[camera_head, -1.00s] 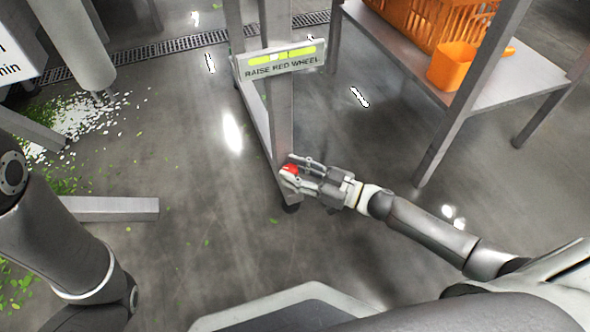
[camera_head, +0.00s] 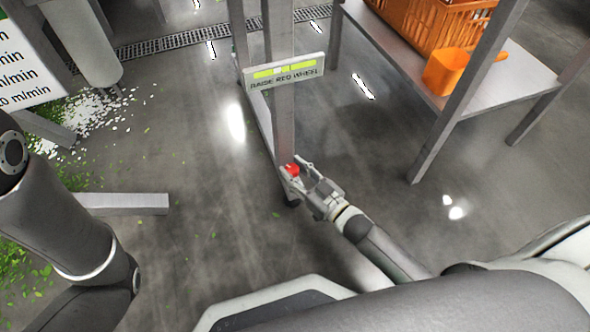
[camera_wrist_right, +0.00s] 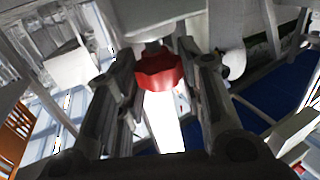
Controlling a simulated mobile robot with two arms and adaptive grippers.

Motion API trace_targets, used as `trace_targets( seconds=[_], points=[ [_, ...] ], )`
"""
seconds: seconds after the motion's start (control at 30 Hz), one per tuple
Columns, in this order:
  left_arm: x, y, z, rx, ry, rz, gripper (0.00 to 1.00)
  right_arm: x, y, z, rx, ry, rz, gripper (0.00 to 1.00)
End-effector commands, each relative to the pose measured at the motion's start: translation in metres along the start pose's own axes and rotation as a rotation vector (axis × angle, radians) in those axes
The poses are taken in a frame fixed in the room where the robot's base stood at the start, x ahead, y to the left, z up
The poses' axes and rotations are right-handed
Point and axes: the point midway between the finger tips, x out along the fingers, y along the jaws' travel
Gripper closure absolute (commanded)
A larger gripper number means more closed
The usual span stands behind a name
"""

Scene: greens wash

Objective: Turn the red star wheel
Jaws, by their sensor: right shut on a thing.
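A metal table (camera_head: 440,92) at the upper right holds an orange crate (camera_head: 425,30) and an orange scoop (camera_head: 446,70). Green and white scraps (camera_head: 85,118) litter the floor at left. A floor drain (camera_head: 170,42) runs behind. Open floor lies left of the post.

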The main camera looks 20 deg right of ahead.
Motion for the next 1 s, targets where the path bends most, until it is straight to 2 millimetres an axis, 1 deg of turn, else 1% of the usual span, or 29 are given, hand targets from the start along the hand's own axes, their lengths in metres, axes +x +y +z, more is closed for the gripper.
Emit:
trace_targets(
  seconds=[0.1, 0.13, 0.2, 0.53, 0.67, 0.77, 1.0],
  points=[
    [0.000, 0.000, 0.000, 0.000, 0.000, 0.000, 1.00, 0.001, 0.000, -0.002, -0.001, 0.004, -0.001, 0.89],
    [0.000, 0.000, 0.000, 0.000, 0.000, 0.000, 1.00, 0.001, 0.000, -0.002, -0.001, 0.004, -0.001, 0.64],
    [0.000, 0.000, 0.000, 0.000, 0.000, 0.000, 1.00, 0.001, 0.000, -0.002, -0.001, 0.004, -0.001, 0.55],
    [-0.001, -0.001, 0.001, -0.001, -0.004, -0.003, 1.00, -0.001, 0.000, 0.000, -0.001, 0.001, -0.002, 0.55],
    [-0.001, 0.000, 0.001, -0.001, -0.002, -0.002, 1.00, -0.010, 0.000, 0.001, 0.000, -0.001, -0.002, 0.55],
    [0.000, 0.000, 0.000, -0.001, -0.002, -0.002, 1.00, -0.025, 0.000, 0.001, 0.000, -0.002, -0.002, 0.55],
    [0.000, 0.000, 0.000, 0.000, 0.000, -0.001, 1.00, -0.072, 0.000, 0.001, 0.000, -0.002, -0.002, 0.55]
  ],
)
